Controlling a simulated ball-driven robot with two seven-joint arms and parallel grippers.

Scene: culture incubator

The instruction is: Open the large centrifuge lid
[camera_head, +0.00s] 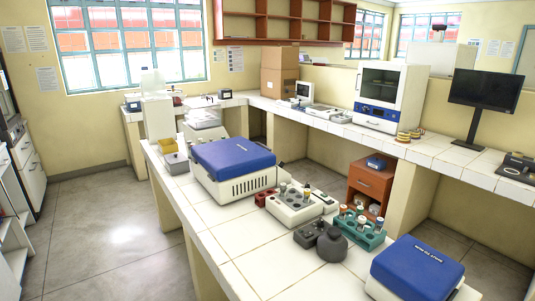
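A large white centrifuge (245,188) with a shut blue lid (232,158) stands on the white tiled island bench, left of the middle of the view. Vent slots show on its front side. A second, smaller-looking centrifuge with a blue lid (418,267) stands at the lower right of the same bench, also shut and partly cut off by the frame edge. Neither of my grippers is in view.
Beside the large centrifuge stand a white tube rack (294,207), a teal tube rack (360,228) and a dark grey rounded device (332,245). Bare tiles (240,240) lie in front of it. A back counter (440,150) holds an incubator (390,97) and a monitor (485,90).

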